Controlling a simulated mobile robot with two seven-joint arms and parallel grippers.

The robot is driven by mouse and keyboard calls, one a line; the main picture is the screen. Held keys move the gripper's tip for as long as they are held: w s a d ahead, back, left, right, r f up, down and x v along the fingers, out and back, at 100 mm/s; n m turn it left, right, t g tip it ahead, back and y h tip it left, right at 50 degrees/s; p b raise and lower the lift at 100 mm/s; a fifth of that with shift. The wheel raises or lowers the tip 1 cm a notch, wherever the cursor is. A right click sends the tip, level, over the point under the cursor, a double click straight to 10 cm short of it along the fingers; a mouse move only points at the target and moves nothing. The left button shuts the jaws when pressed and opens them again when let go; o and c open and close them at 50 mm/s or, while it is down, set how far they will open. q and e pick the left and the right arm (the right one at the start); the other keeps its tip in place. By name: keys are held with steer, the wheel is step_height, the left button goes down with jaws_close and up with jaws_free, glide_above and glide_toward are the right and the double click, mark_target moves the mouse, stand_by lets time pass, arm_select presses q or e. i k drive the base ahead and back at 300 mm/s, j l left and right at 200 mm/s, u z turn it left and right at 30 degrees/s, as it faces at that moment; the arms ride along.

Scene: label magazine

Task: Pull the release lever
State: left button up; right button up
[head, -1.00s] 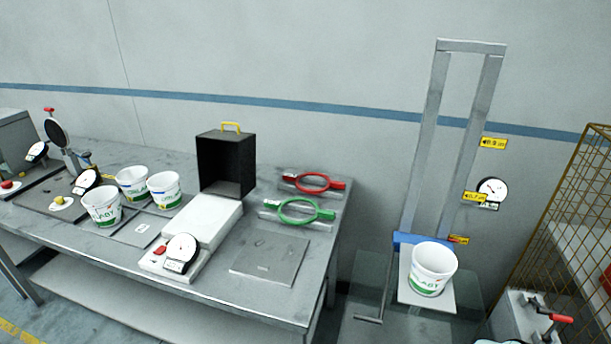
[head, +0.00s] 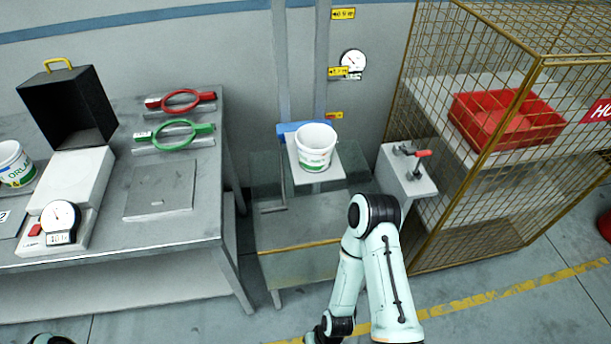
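A lever with a red handle (head: 423,154) stands on top of a grey box (head: 408,172), right of the drop rig and left of the wire cage. A white bucket with a green and orange print (head: 315,147) stands upright on a small white platform (head: 323,175) in front of the rig's two uprights. My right arm rises from the bottom edge below the lever box, its elbow just in front of it. Its gripper is not visible. Only a sliver of my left arm shows at the bottom left. Nothing of mine touches the lever.
A wire cage (head: 480,215) with a red bin (head: 505,120) stands close on the right. A steel bench (head: 205,215) on the left carries a black box (head: 68,105), a scale (head: 60,217), and red (head: 181,100) and green (head: 174,135) ring tools. Clear panels (head: 300,230) surround the platform's foot.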

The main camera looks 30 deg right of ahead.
mark_target(421, 154)
steer(key=z, duration=1.45)
steer(key=i+z, duration=0.3)
steer(key=i+j+z, duration=0.15)
steer(key=z, duration=0.2)
steer(key=l+u, duration=0.15)
steer(key=l, duration=0.5)
steer(key=k+l+u, duration=0.15)
steer(key=l, duration=0.5)
steer(key=l+u, duration=0.15)
steer(key=l, duration=0.5)
